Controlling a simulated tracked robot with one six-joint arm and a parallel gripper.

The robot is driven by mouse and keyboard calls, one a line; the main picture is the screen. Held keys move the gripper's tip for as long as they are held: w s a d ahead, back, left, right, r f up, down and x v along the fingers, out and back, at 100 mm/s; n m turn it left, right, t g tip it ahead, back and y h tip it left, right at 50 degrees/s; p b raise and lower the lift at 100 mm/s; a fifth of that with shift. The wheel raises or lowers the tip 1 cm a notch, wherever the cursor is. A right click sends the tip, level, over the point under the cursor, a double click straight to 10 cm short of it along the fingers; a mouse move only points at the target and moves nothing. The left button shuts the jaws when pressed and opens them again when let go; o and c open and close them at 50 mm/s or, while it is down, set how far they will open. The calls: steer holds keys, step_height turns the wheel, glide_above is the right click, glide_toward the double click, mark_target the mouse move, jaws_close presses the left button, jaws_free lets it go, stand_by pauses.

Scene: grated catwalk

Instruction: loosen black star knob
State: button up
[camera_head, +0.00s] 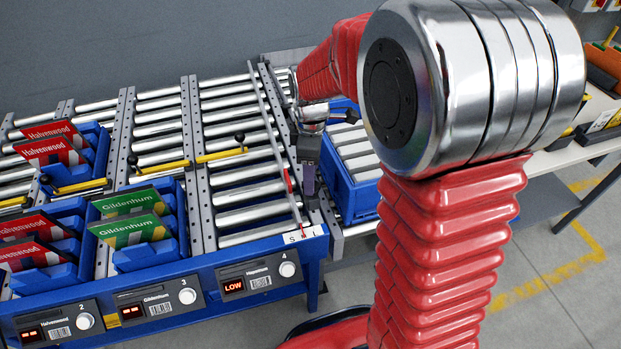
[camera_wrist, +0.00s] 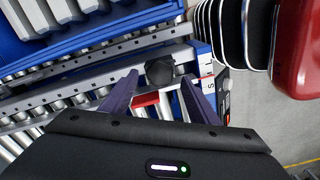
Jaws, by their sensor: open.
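The black star knob (camera_wrist: 160,70) shows in the wrist view as a dark, lobed shape at the edge of the grey conveyor side rail (camera_wrist: 110,72). My gripper (camera_wrist: 159,76) is open, with one purple finger to each side of the knob in the picture. Gaps show between the knob and both fingers, and I cannot tell how far apart they are in depth. In the head view my gripper (camera_head: 309,182) points down at the right edge of the roller conveyor, and I cannot make out the knob there.
A blue crate (camera_head: 345,201) with grey bars stands just right of the conveyor. A thin guide rail with a red piece (camera_head: 288,181) runs left of my gripper. Yellow levers (camera_head: 220,155), blue bins of cards and a display reading LOW (camera_head: 233,286) are further left.

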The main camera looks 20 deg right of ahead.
step_height(320, 180, up, 11)
stand_by(0.4)
steer(key=shift+f, duration=0.1)
stand_by(0.3)
steer(key=s+r+m+t, duration=0.2)
steer(key=s+m, duration=0.4)
steer(key=s, duration=0.3)
steer(key=s+a+r+m+t, duration=0.1)
steer(key=s+m+t, duration=0.2)
steer(key=s+m, duration=0.4)
steer(key=s, duration=0.3)
steer(key=shift+s+a+r+t, duration=0.2)
steer(key=shift+r+t, duration=0.1)
steer(key=shift+r, duration=0.1)
